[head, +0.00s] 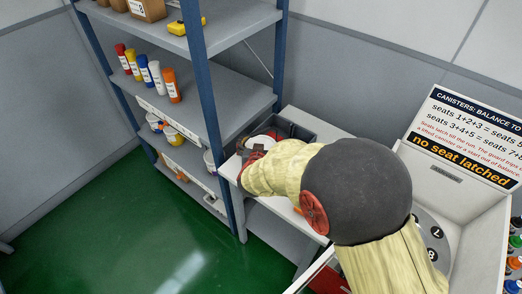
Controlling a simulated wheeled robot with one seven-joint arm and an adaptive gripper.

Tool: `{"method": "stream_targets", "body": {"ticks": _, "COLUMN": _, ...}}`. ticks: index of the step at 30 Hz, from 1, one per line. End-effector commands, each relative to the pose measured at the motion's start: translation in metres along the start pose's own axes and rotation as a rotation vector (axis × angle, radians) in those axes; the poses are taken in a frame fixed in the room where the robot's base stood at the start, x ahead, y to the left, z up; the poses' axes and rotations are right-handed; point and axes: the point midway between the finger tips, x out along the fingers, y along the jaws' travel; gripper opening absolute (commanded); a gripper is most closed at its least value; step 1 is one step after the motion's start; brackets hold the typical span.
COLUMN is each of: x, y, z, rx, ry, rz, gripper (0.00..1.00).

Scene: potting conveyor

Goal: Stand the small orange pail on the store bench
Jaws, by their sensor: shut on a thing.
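My arm reaches across the picture in the head view and hides much of what is under it. My gripper (254,152) shows only in part, dark red, at the far end of the arm over the pale bench (228,170). It is shut on a small whitish round vessel (262,139), which I take for the pail. Its colour band is hidden, and I cannot tell whether its base touches the bench top. A dark grey open bin (292,127) stands close behind it on the bench.
A blue-post shelf unit (206,75) stands left of the bench, with coloured tubes (155,75) and several pails (172,135). A white machine with a sign (467,135) stands at right. Green floor is clear at left.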

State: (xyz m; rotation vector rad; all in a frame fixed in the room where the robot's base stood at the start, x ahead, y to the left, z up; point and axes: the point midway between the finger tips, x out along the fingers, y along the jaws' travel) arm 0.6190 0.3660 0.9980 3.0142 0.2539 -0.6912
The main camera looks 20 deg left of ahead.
Motion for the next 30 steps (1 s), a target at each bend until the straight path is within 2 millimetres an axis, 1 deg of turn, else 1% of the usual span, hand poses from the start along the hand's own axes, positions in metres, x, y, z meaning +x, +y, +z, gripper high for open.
{"method": "stream_targets", "body": {"ticks": 1, "x": 0.001, "y": -0.001, "z": -0.004, "rx": 0.003, "ry": 0.007, "rz": -0.001, "gripper": 0.25}}
{"method": "stream_targets", "body": {"ticks": 5, "x": 0.007, "y": -0.003, "z": 0.000, "rx": 0.002, "ry": 0.006, "rz": -0.001, "gripper": 0.25}}
{"method": "stream_targets", "body": {"ticks": 8, "x": 0.016, "y": -0.005, "z": 0.007, "rx": 0.002, "ry": 0.005, "rz": 0.000, "gripper": 0.25}}
{"method": "stream_targets", "body": {"ticks": 12, "x": 0.024, "y": -0.005, "z": 0.026, "rx": 0.001, "ry": 0.004, "rz": -0.001, "gripper": 0.25}}
{"method": "stream_targets", "body": {"ticks": 14, "x": 0.026, "y": -0.005, "z": 0.030, "rx": 0.001, "ry": 0.005, "rz": -0.001, "gripper": 0.25}}
{"method": "stream_targets", "body": {"ticks": 22, "x": 0.025, "y": -0.005, "z": 0.029, "rx": 0.002, "ry": 0.006, "rz": -0.001, "gripper": 0.25}}
{"method": "stream_targets", "body": {"ticks": 26, "x": 0.027, "y": -0.005, "z": 0.032, "rx": 0.002, "ry": 0.006, "rz": -0.001, "gripper": 0.25}}
{"method": "stream_targets", "body": {"ticks": 27, "x": 0.027, "y": -0.004, "z": 0.036, "rx": 0.000, "ry": 0.000, "rz": 0.000, "gripper": 0.86}}
{"method": "stream_targets", "body": {"ticks": 30, "x": 0.027, "y": -0.004, "z": 0.035, "rx": 0.000, "ry": 0.000, "rz": 0.000, "gripper": 0.92}}
